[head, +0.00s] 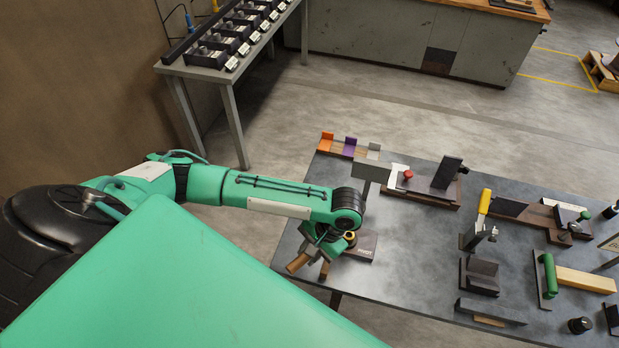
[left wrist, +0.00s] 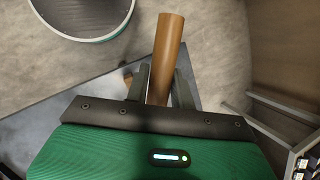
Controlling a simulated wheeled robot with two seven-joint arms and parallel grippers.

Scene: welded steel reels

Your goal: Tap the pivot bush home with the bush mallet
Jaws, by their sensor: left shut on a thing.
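My left gripper (head: 322,248) is over the near left edge of the grey table, shut on a brown cylindrical piece (head: 298,263) that looks like part of the bush mallet. In the left wrist view the brown cylinder (left wrist: 168,45) stands between the two fingers (left wrist: 161,82) and sticks out beyond them. A smaller brown end (left wrist: 128,77) shows beside the left finger. A dark labelled block (head: 364,248) lies just right of the gripper. A brass-coloured ring (head: 350,237), perhaps the pivot bush, shows by it, partly hidden by the gripper. My right gripper is out of view.
The table (head: 400,272) holds a fixture with a red knob (head: 408,174), a yellow-handled clamp (head: 484,203), dark angle blocks (head: 478,278) and a green-handled tool (head: 549,276). A rack with orange and purple pieces (head: 350,147) is at the back. The table's middle front is clear.

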